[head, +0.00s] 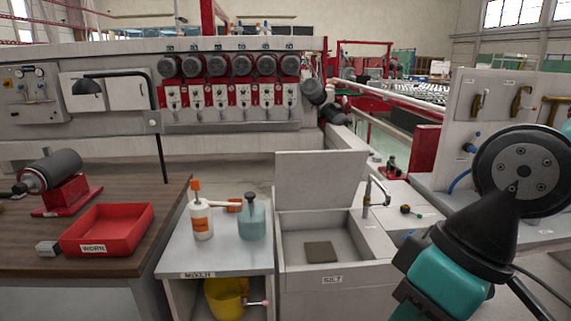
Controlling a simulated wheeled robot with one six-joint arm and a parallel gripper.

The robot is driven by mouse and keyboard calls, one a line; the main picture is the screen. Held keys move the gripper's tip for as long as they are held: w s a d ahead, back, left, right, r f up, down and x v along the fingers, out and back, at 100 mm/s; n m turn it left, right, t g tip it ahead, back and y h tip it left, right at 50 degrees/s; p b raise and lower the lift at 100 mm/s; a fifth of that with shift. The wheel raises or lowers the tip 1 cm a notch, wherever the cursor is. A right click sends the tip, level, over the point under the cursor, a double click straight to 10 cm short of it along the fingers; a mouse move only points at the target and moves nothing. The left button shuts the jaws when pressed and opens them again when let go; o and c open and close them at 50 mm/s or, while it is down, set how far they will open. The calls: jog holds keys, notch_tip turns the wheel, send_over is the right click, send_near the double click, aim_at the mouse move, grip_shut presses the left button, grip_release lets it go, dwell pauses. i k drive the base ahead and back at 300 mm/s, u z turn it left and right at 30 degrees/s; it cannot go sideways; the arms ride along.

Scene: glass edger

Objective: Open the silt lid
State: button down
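The silt tank (380,258) stands right of centre in the head view, with a label reading SILT on its front. Its grey lid (320,180) stands upright along the back edge of the tank, so the basin is uncovered. A flat brownish-grey block (320,251) lies on the basin floor. My teal and black arm rises at the lower right, to the right of the tank and apart from the lid. My gripper's fingers do not show.
A small tap (375,191) stands right of the lid. Left of the tank, a low table (217,258) holds a white bottle (201,220) and a teal bottle (252,219). A red WORN tray (107,230) sits on the brown bench. A large machine (240,100) stands behind.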

aim_at(316, 180)
jog(key=i, duration=0.95)
